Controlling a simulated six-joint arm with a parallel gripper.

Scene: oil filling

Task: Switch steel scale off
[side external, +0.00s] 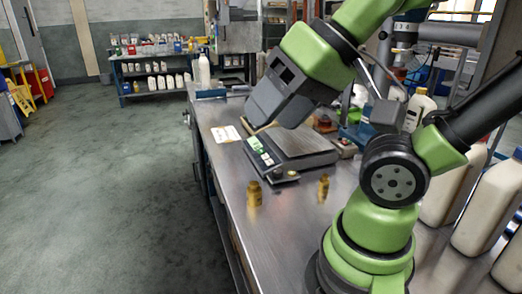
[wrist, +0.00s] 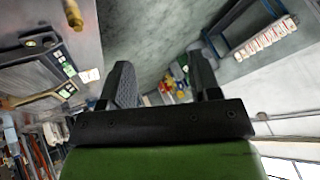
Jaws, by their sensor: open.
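The steel scale (side external: 302,142) sits on the metal bench, with a flat steel plate and a dark front panel. Its panel has a green-lit display (side external: 263,150) and a round knob (side external: 292,173) at the near corner. In the wrist view the scale (wrist: 28,82) is at the left edge, seen tilted and cut off. My gripper (wrist: 163,84) is open and empty, its two dark fingers apart over the floor view. In the side view it hangs above and left of the scale's far end, partly hidden by my wrist housing. It does not visibly touch the panel.
Two small brass-coloured pieces, one (side external: 254,194) left and one (side external: 323,188) right, stand in front of the scale. White cards (side external: 226,134) lie left of it. Large cream bottles (side external: 447,190) line the right side. The near bench surface is clear.

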